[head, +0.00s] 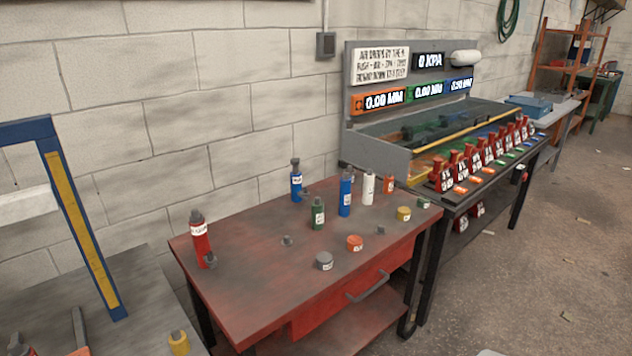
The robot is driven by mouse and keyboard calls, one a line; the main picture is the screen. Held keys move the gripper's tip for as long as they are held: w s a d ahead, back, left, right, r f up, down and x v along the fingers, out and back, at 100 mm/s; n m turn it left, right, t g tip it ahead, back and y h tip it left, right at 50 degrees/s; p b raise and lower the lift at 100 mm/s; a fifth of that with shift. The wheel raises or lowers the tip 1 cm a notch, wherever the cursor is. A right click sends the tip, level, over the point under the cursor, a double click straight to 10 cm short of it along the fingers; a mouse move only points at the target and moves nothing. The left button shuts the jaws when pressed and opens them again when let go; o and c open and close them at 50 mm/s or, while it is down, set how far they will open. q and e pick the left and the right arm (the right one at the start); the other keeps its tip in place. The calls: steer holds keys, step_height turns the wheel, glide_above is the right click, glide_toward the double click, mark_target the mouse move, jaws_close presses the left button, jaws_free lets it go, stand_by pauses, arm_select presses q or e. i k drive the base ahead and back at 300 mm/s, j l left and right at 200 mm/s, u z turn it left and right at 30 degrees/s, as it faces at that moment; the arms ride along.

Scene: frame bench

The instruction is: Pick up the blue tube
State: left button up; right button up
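Two blue tubes stand upright on the red workbench (255,285). One blue tube (296,187) with a dark cap and a pale label is at the back, near the wall. The other blue tube (346,200), also labelled, stands further right between a green tube (318,214) and a white tube (369,189). I cannot tell which of the two the task means. Neither of my grippers is in view, and nothing is seen touching the tubes.
A red tube (200,242) stands at the left, an orange-red one (389,184) at the back right. Grey (324,262), orange (354,243) and yellow (403,214) round pots sit nearer the front. A blue frame (85,220) rises at left. The bench's front left is clear.

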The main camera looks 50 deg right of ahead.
mark_target(345, 196)
steer(key=l+u, duration=0.1)
steer(key=l, duration=0.75)
steer(key=l+u, duration=0.15)
steer(key=l, duration=0.75)
steer(key=k+l+u, duration=0.1)
steer(key=l, duration=0.75)
